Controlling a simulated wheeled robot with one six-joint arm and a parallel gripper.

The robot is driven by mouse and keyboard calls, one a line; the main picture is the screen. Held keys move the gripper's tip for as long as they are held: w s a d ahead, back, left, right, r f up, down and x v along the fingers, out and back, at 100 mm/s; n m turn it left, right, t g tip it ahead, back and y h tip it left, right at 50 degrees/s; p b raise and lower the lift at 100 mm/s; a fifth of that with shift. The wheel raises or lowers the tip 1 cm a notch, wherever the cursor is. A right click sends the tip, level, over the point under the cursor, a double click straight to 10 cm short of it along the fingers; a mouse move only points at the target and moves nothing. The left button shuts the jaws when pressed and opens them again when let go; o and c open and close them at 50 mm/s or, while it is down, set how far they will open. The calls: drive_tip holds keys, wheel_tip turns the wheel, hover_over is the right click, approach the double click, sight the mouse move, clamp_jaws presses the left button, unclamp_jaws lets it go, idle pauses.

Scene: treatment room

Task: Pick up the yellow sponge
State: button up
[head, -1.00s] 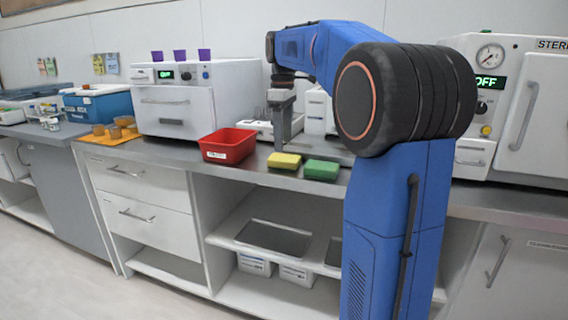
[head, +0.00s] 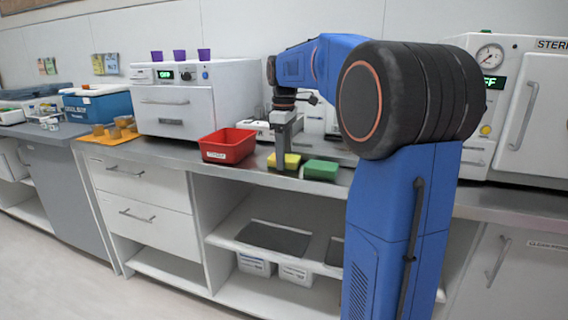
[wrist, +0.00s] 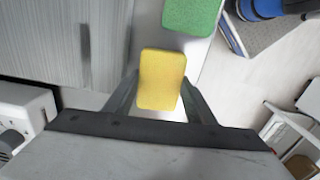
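The yellow sponge (head: 291,161) lies on the metal counter, partly hidden behind my gripper (head: 281,162) in the head view. In the wrist view the yellow sponge (wrist: 161,80) sits between the two fingers of my gripper (wrist: 160,92), which reach down on either side of it. The fingers look spread, with a small gap beside the sponge. I cannot tell whether either finger touches it.
A green sponge (head: 320,170) lies just right of the yellow one; it also shows in the wrist view (wrist: 192,14). A red bin (head: 228,146) stands to the left. A white oven-like device (head: 185,98) and an orange mat with cups (head: 100,138) are farther left.

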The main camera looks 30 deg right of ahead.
drive_tip(key=shift+c, duration=0.7)
drive_tip(key=shift+r, duration=0.1)
wheel_tip(320, 180, up, 10)
drive_tip(key=shift+o, duration=0.4)
drive_tip(key=shift+s+d, duration=0.1)
